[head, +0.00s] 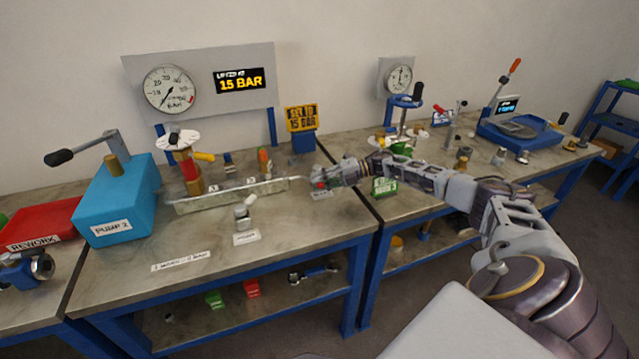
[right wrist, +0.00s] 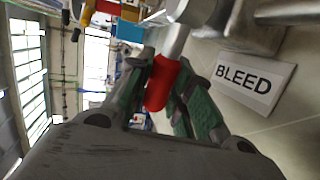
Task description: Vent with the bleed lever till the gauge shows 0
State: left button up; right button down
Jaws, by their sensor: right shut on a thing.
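The bleed lever has a red grip (right wrist: 162,84) on a grey metal stem. In the right wrist view my right gripper (right wrist: 166,72) has its green-padded fingers on either side of the grip, shut on it. A white BLEED label (right wrist: 247,83) lies beside it. In the head view my right gripper (head: 320,181) is at the right end of the test manifold (head: 232,193), and the lever is mostly hidden. The round gauge (head: 171,89) on the back panel has its needle pointing down and slightly left; its exact reading is too small to tell. My left gripper is not in view.
A display (head: 239,81) reads 15 BAR, and a yellow sign (head: 301,118) stands behind the manifold. The blue PUMP 2 (head: 115,205) stands left. A green sign (head: 384,187) is near my right forearm. The front middle of the bench is mostly clear.

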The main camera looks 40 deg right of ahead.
jog(key=c, duration=1.3)
grip_release()
jog(key=shift+o, duration=0.2)
jog(key=v, duration=0.7)
jog(key=shift+d, duration=0.25)
jog(key=shift+s, duration=0.1)
